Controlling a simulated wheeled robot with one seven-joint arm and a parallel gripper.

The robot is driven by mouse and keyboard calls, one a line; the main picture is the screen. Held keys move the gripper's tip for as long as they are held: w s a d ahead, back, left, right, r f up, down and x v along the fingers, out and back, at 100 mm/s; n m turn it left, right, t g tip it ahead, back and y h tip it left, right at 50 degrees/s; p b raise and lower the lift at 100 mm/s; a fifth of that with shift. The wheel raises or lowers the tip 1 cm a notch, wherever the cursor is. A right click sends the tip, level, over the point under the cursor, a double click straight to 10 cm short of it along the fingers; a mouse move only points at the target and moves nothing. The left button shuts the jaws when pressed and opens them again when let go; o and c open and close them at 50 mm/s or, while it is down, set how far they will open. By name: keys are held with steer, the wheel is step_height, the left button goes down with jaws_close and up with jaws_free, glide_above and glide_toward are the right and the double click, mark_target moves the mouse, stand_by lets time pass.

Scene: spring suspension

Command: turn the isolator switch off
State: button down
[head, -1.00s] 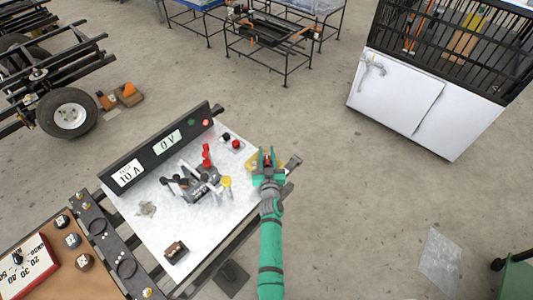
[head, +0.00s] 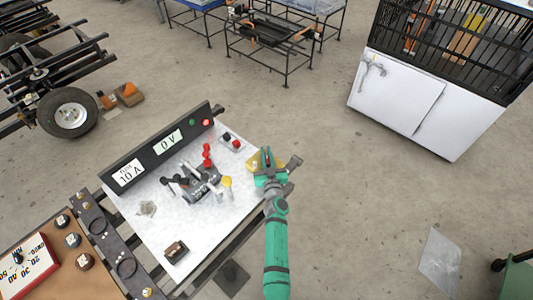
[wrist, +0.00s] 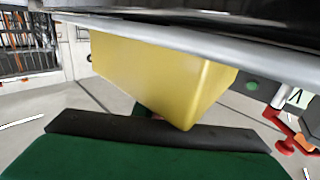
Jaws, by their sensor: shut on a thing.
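The isolator switch is a yellow box (head: 252,164) at the right end of the white bench panel (head: 225,205). My gripper (head: 267,158) is at the box, over its right part, and hides much of it. A small bit of red shows between the fingers, and the jaws are shut on what looks like the switch's red handle. In the wrist view the yellow box (wrist: 165,75) fills the middle, close to the dark finger edge. The handle is almost wholly hidden there, so its angle cannot be read.
A black meter panel (head: 158,145) with a green and a red lamp stands along the panel's back edge.

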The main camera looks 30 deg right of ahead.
mark_target(259, 162)
steer(key=shift+a+n+t+y, duration=0.25)
steer(key=shift+n+t+y, duration=0.25)
steer(key=shift+n+y, duration=0.85)
steer(key=n+y, duration=0.1)
steer(key=y, duration=0.2)
steer(key=a+n+y, duration=0.1)
steer(key=n+y, duration=0.1)
steer(key=y, duration=0.2)
steer(key=shift+a+n, duration=0.15)
steer(key=shift+n, duration=0.1)
steer(key=n+g+y, duration=0.1)
steer(key=y, duration=0.1)
steer(key=a+n+g+y, duration=0.1)
steer(key=n+y, duration=0.1)
steer(key=y, duration=0.1)
steer(key=shift+s+a+n, duration=0.1)
steer(key=shift+a+n, duration=0.1)
steer(key=shift+n, duration=0.1)
steer(key=shift+s+n+y, duration=0.15)
steer(key=shift+n+y, duration=0.15)
steer(key=shift+y, duration=0.15)
steer(key=shift+n+g+y, duration=0.3)
steer(key=shift+g+y, duration=0.1)
steer(key=shift+s+a+n+g+y, duration=0.2)
steer(key=shift+a+n+g+y, duration=0.1)
steer(key=shift+n+g+y, duration=0.6)
steer(key=c, duration=1.8)
jaws_free()
steer(key=shift+o, duration=0.2)
